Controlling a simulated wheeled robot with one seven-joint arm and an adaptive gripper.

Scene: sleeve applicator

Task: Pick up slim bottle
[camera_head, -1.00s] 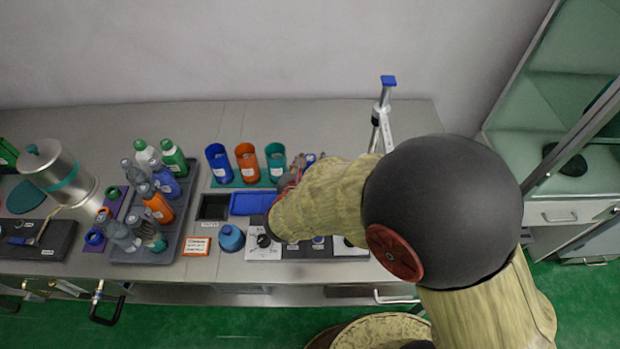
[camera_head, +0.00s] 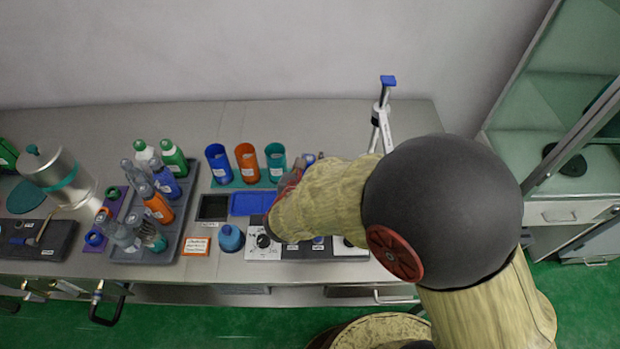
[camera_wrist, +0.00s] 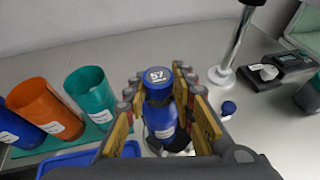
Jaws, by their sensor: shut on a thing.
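A slim blue bottle (camera_wrist: 160,118) with a blue cap marked 57 stands upright between the fingers of my gripper (camera_wrist: 161,98) in the wrist view. My gripper is shut on it, with a finger on each side of its body. The bottle's lower part and base are hard to make out. In the head view my forearm and wrist hide most of my gripper. Only a small blue part beside the wrist shows there, and I cannot tell surely whether it is the bottle.
Blue (camera_head: 219,164), orange (camera_head: 247,163) and teal (camera_head: 276,162) cups stand left of my gripper. A blue tray (camera_head: 252,204) lies in front of them. A metal stand (camera_head: 380,120) rises at the back right. A grey tray (camera_head: 128,250) of several bottles is farther left.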

